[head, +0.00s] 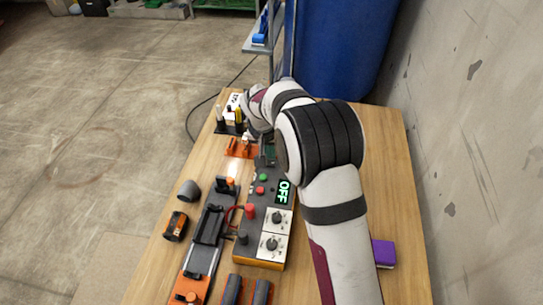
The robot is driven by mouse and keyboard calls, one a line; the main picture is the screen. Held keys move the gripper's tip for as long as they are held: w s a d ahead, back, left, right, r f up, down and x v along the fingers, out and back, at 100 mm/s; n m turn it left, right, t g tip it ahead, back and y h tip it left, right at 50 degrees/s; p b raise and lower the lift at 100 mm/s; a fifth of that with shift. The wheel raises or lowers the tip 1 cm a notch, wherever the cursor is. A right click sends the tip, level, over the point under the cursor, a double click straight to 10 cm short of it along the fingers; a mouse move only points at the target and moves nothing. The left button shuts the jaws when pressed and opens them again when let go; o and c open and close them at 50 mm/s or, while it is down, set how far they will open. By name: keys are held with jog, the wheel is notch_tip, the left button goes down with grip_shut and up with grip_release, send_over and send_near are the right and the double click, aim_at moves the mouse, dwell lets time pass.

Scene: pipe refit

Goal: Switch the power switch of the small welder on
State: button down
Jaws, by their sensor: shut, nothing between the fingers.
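The small welder (262,235) is a dark grey box with an orange base, standing on the wooden table left of my arm. Its display (283,192) reads OFF in green. A green button and red buttons sit left of the display, and two white dial panels are in front of it. I cannot make out the power switch; my arm covers part of the welder's far end. My gripper (262,132) is low at that far end, shut and empty, its fingertips mostly hidden. I cannot tell whether it touches the welder.
A clamp rail (208,228) with orange ends lies left of the welder. A grey cap (189,190) and an orange-black tape measure (176,226) are beside it. An orange holder (240,148) and tool stand are behind. A purple block (384,253) lies right of my arm; a wall is farther right.

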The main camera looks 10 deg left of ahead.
aim_at(269, 164)
jog(key=shift+d+f, duration=0.15)
jog(key=shift+f, duration=0.9)
jog(key=shift+f, duration=0.1)
